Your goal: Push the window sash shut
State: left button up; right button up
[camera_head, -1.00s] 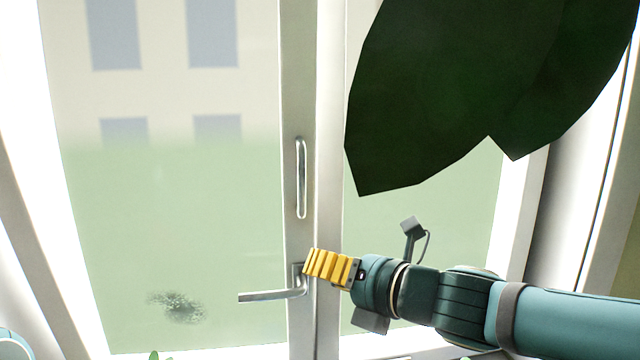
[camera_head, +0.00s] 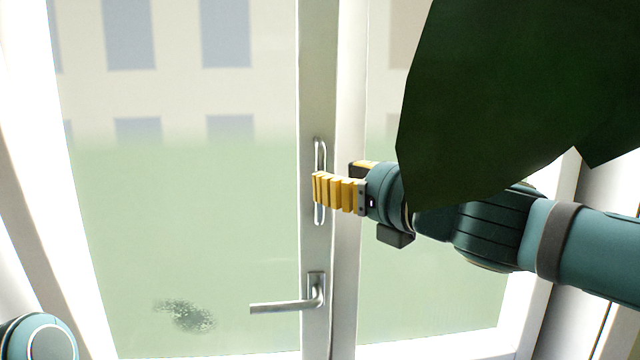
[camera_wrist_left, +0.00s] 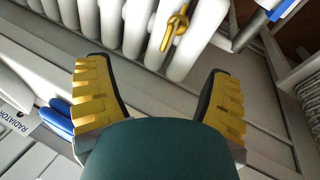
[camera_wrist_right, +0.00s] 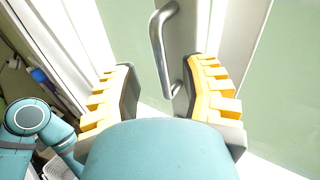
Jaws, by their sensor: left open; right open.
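The window sash (camera_head: 318,90) is a white frame around a large glass pane, with a vertical metal pull bar (camera_head: 319,148) and, below it, a lever handle (camera_head: 285,306) pointing left. My right gripper (camera_head: 318,190) is at the pull bar and covers its middle. In the right wrist view the bar (camera_wrist_right: 160,50) stands between the two yellow fingers of my right gripper (camera_wrist_right: 160,90), which are open; I cannot tell whether they touch it. My left gripper (camera_wrist_left: 158,85) is open and empty in its wrist view, above a white radiator.
A large dark green leaf (camera_head: 480,90) hangs in front of the right pane and partly covers my right arm. The radiator (camera_wrist_left: 130,25) has a brass valve (camera_wrist_left: 175,25). A dark smudge (camera_head: 185,314) marks the glass at lower left.

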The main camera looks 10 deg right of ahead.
aim_at(319, 219)
jog(key=shift+b+x, duration=0.4)
jog(key=shift+x, duration=2.05)
grip_shut()
